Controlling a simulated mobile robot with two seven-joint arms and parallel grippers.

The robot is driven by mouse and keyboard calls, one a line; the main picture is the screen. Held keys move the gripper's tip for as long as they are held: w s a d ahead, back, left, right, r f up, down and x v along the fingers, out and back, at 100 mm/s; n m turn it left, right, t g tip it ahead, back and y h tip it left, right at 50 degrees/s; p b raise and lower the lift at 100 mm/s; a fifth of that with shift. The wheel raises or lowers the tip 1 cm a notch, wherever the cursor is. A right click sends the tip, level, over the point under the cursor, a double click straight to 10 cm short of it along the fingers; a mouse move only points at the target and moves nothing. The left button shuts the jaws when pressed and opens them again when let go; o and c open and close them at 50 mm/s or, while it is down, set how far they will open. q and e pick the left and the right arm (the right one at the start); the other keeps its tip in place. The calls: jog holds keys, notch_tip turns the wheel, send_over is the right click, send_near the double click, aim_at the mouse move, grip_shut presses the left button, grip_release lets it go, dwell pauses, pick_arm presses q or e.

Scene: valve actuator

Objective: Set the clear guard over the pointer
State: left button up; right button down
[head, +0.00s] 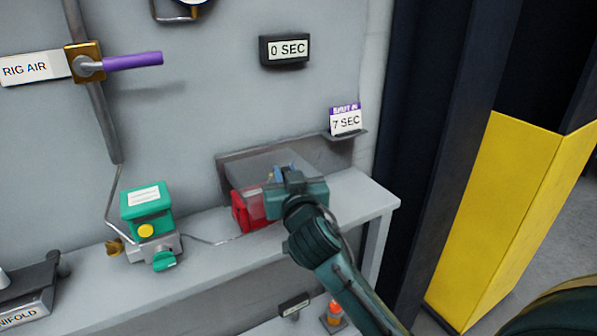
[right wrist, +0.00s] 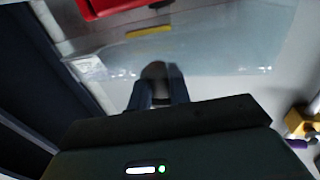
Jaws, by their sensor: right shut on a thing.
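The red actuator (head: 242,212) stands on the shelf in the head view, partly behind my right gripper. Its red body also shows at the top of the right wrist view (right wrist: 115,6). The yellow pointer (right wrist: 150,32) shows near it, seemingly through the clear guard (right wrist: 220,60), a see-through panel across the wrist view. My right gripper (head: 284,172) is above the red actuator; in the wrist view its dark fingers (right wrist: 157,92) are shut on the guard's grey knob (right wrist: 155,70). I cannot tell whether the guard touches the actuator. My left gripper is not in view.
A green-topped unit (head: 148,205) with a yellow button stands to the left on the shelf (head: 355,190). A purple-handled valve (head: 130,62), a "0 SEC" display (head: 285,50) and a "7 SEC" card (head: 346,122) are above. A yellow panel (head: 500,220) is at right.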

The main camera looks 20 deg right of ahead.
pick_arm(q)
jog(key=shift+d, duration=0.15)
pick_arm(e)
jog(key=shift+a, duration=0.25)
jog(key=c, duration=1.4)
grip_release()
jog(key=shift+a, duration=0.1)
jog(key=shift+o, duration=0.2)
jog(key=shift+s, duration=0.3)
pick_arm(q)
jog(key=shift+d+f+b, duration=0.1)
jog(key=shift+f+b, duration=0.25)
jog(key=shift+b, duration=0.65)
pick_arm(e)
jog(key=s+a, duration=0.2)
jog(key=s, duration=1)
jog(key=shift+s, duration=0.2)
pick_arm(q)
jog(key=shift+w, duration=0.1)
pick_arm(e)
jog(key=shift+a, duration=0.1)
